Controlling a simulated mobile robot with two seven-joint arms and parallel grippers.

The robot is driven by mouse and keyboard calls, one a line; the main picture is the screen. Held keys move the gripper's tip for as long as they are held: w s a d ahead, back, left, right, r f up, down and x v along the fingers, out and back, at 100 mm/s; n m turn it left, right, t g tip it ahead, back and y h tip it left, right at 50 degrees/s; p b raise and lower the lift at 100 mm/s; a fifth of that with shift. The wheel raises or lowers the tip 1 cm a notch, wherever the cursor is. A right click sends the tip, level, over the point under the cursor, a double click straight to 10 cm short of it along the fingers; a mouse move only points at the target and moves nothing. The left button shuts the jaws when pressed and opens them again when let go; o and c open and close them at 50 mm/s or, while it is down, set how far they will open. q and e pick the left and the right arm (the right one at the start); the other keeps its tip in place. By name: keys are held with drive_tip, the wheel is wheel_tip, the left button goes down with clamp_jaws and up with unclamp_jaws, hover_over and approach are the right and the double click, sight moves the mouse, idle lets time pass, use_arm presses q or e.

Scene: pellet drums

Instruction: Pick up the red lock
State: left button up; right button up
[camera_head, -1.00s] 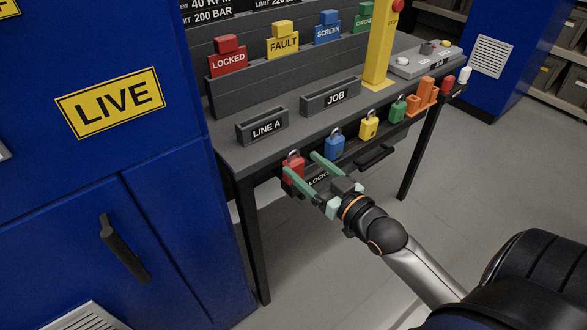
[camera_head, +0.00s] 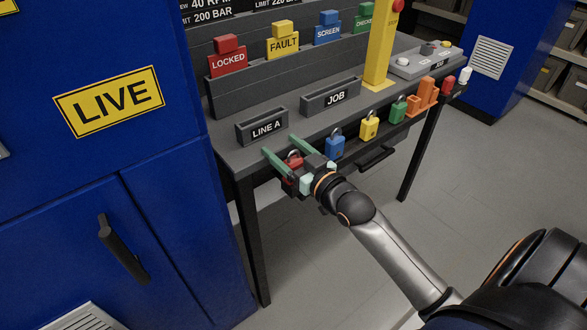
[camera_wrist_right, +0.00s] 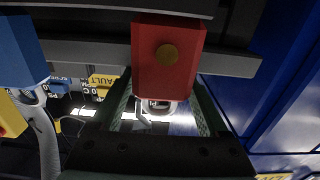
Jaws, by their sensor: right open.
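The red lock (camera_head: 293,161) hangs at the front edge of the grey table, below the LINE A tray, and is largely hidden behind my right gripper (camera_head: 281,146). The gripper is open, its two pale green fingers pointing toward the table's front edge. In the right wrist view the red lock (camera_wrist_right: 168,60) shows its red body with a round brass spot and its shackle. It lies between the two spread fingers of my right gripper (camera_wrist_right: 160,88), with gaps at the shackle. My left gripper is not in view.
The blue lock (camera_head: 334,146) hangs just right of the red one, then the yellow (camera_head: 369,127) and green (camera_head: 397,111) locks. The LINE A tray (camera_head: 262,127) sits above. A blue cabinet (camera_head: 170,215) stands close on the left.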

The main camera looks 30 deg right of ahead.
drive_tip(key=shift+c, duration=0.4)
clamp_jaws()
